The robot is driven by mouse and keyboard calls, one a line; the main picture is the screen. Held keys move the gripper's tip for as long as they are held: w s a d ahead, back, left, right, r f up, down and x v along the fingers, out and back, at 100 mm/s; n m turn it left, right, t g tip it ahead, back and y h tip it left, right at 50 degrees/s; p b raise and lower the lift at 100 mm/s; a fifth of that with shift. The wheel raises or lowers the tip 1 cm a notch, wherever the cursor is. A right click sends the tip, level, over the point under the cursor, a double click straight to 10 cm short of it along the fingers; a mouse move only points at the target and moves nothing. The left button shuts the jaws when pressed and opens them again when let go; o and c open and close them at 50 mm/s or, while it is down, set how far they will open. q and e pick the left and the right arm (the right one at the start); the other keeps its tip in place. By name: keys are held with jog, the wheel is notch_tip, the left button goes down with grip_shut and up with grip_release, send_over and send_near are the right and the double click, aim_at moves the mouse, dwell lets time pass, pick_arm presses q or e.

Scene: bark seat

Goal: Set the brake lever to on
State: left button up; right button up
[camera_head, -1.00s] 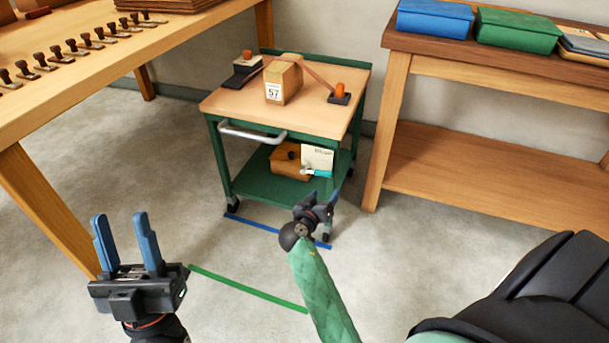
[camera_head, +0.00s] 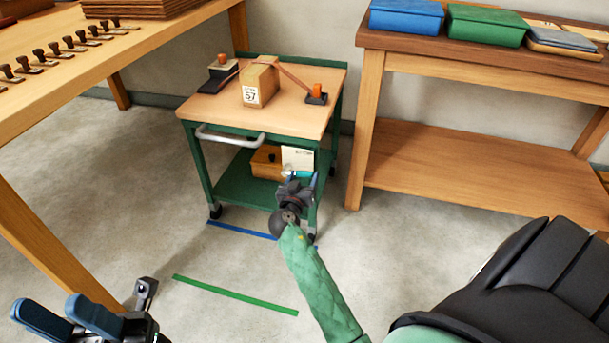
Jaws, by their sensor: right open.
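A green cart (camera_head: 320,137) with a wooden top and a grey handle (camera_head: 229,137) stands on small dark casters. The left front caster (camera_head: 215,212) shows. The right front caster (camera_head: 312,238) is partly hidden behind my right arm. I cannot make out a brake lever; it may be hidden or too small to tell. My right gripper (camera_head: 300,181) is open, in front of the cart's right front leg and lower shelf in the picture. I cannot tell whether it touches the cart. My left gripper (camera_head: 68,312) is open and empty at the bottom left, away from the cart.
A box marked 57 (camera_head: 251,96) with a strap sits on the cart top. A yellowish box (camera_head: 265,165) lies on its lower shelf. Blue (camera_head: 245,230) and green (camera_head: 235,295) floor lines lie before it. Benches stand left (camera_head: 150,40) and right (camera_head: 480,195).

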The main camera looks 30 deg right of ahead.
jog(key=shift+x, duration=1.05)
jog(key=c, duration=1.1)
